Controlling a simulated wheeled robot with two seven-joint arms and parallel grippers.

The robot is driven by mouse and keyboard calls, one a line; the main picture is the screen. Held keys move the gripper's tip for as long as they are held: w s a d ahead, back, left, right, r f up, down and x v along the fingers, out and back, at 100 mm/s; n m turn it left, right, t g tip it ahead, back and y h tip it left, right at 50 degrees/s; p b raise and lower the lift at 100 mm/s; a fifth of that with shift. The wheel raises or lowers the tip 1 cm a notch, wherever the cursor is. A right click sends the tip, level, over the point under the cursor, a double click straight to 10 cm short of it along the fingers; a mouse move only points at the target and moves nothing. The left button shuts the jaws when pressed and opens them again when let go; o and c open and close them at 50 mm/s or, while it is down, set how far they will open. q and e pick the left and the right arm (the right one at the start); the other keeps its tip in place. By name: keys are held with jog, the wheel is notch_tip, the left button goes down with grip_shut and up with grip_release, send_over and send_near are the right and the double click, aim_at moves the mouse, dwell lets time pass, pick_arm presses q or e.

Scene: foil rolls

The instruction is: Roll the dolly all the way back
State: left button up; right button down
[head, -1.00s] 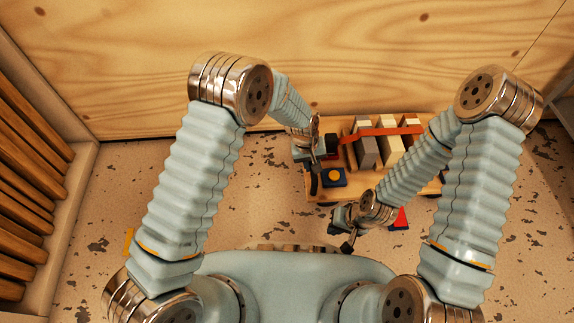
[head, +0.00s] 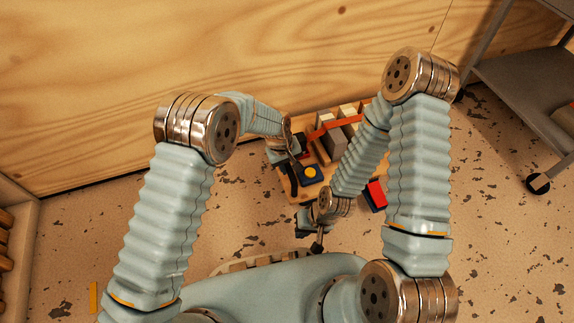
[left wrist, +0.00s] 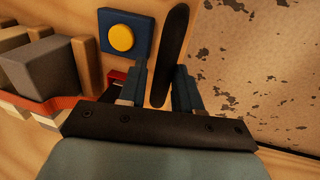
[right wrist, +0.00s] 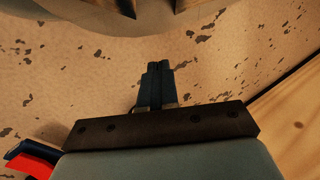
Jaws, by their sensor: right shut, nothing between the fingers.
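The dolly (head: 297,196) is a wooden platform on the floor near the plywood wall, loaded with blocks under a red strap. A blue box with a yellow button (head: 310,173) sits at its left end, beside a black handle (left wrist: 170,50). My right gripper (right wrist: 160,68) is shut and empty, above the floor in front of the dolly. My right arm hides part of the load.
A red and black block (head: 376,195) is on the floor in front of the dolly. A grey shelf cart (head: 520,85) with casters stands at the right. A wooden rack (head: 12,235) is at the left edge. Floor between rack and dolly is clear.

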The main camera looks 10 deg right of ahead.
pick_arm(q)
jog(key=o, duration=0.3)
jog(key=shift+o, duration=0.2)
notch_tip(320, 180, up, 14)
jog(key=a+p, duration=0.2)
jog(key=shift+s+a+f+p, duration=0.15)
jog(key=shift+a+f+p, duration=0.1)
jog(key=shift+a+p, duration=0.05)
jog(key=s+a+f+p, duration=0.3)
jog(key=a, duration=0.4)
jog(key=s+a+f+p, duration=0.3)
jog(key=a+f, duration=0.1)
jog(key=a, duration=0.3)
jog(key=s+a+h+p, duration=0.2)
jog(key=s+a+p, duration=0.2)
jog(key=s+a, duration=0.4)
jog(key=s+r, duration=0.1)
jog(key=s, duration=0.5)
jog(key=shift+t+p, duration=0.3)
